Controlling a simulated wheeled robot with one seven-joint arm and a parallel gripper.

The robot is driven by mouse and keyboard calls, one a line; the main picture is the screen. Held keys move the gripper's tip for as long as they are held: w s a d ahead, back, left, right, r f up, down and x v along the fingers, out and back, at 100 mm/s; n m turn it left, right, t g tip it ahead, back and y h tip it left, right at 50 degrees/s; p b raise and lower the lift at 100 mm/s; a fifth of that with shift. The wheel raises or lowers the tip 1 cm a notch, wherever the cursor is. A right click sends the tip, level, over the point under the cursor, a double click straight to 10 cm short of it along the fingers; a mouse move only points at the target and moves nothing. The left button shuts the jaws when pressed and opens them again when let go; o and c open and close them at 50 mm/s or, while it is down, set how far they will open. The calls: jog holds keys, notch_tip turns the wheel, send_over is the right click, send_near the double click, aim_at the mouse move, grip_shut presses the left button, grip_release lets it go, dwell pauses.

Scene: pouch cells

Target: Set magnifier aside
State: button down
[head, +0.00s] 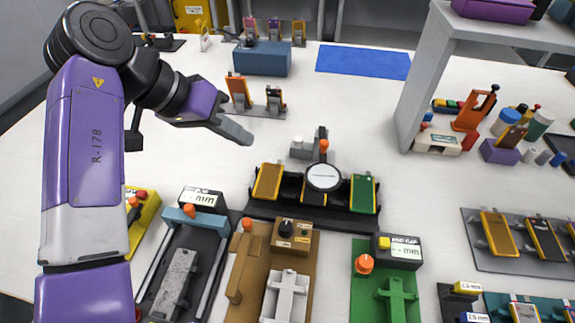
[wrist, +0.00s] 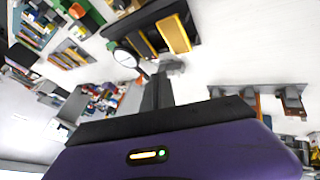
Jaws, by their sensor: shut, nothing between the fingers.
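The magnifier (head: 323,177) is a round pale lens with a dark rim, with an orange knob behind it. It sits in front of or over the middle of a black fixture (head: 300,214); whether it touches the fixture I cannot tell. The magnifier also shows in the wrist view (wrist: 124,57), up and left of my fingers. My gripper (head: 247,139) is shut and empty, apart from the magnifier, behind and left of it in the head view. In the wrist view my gripper (wrist: 158,92) points toward the fixture side.
The fixture holds an orange cell (head: 267,182) and a green-framed cell (head: 363,195). A hook stand (head: 262,110) is near my gripper. Measuring stations fill the front. A blue mat (head: 363,62) lies bare at the back. A grey shelf (head: 425,75) stands right. White table right of the fixture is clear.

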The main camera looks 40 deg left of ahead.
aim_at(323, 151)
jog(key=x, duration=0.6)
jog(key=s+d+x, duration=0.1)
jog(key=x, duration=0.2)
jog(key=shift+w+f, duration=0.2)
jog(key=shift+f, duration=0.15)
jog(key=shift+w+d+f, duration=0.1)
jog(key=shift+w+d, duration=0.25)
jog(key=shift+d, duration=0.3)
jog(key=shift+w+d+f, duration=0.1)
jog(key=shift+w+d, duration=0.2)
jog(key=shift+d, duration=0.35)
jog(key=shift+w+d, duration=0.35)
jog(key=shift+d, duration=0.3)
jog(key=shift+w+d+p, duration=0.1)
jog(key=shift+p, duration=0.2)
